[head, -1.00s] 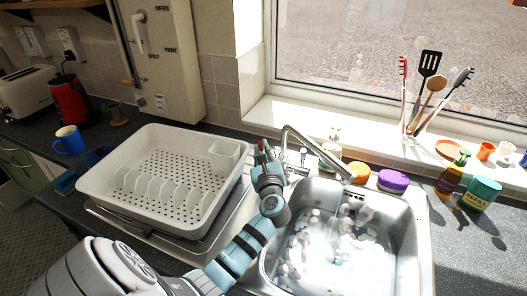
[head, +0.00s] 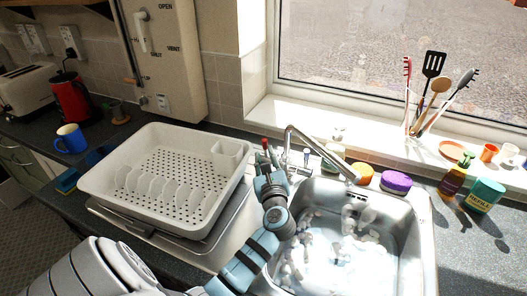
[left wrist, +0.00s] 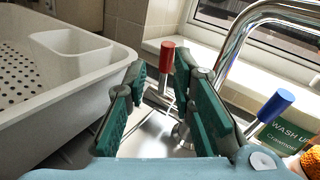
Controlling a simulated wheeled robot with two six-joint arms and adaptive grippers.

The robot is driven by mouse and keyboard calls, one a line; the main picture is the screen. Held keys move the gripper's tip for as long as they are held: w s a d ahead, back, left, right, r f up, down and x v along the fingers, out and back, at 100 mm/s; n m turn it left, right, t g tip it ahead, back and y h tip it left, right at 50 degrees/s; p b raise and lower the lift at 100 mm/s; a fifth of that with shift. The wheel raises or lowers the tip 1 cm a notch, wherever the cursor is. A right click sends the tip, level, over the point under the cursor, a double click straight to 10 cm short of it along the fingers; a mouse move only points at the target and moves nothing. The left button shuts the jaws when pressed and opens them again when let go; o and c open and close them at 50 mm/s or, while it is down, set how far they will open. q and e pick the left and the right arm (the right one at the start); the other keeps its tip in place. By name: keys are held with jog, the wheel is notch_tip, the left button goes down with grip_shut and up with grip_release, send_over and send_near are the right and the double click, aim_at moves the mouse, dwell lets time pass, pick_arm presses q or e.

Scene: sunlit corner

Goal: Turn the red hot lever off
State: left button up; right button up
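The red hot lever (left wrist: 167,58) stands upright on a metal stem beside the tap. In the head view its red top (head: 265,144) shows just beyond my left gripper (head: 267,165). In the left wrist view my left gripper (left wrist: 160,72) is open, with one green-padded finger on each side of the lever. I cannot tell whether either finger touches it. The blue lever (left wrist: 275,106) stands to the right, outside the fingers. The chrome tap (head: 314,143) arches over the sink (head: 426,240). My right gripper is not in view.
A white dish rack (head: 100,178) stands left of my left arm. Orange (head: 362,173) and purple (head: 396,182) sponges sit behind the sink. A green wash-up bottle (left wrist: 284,138) is close to the blue lever. Foam (head: 320,250) lies in the sink.

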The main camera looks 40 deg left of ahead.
pick_arm(q)
jog(key=v, duration=0.9)
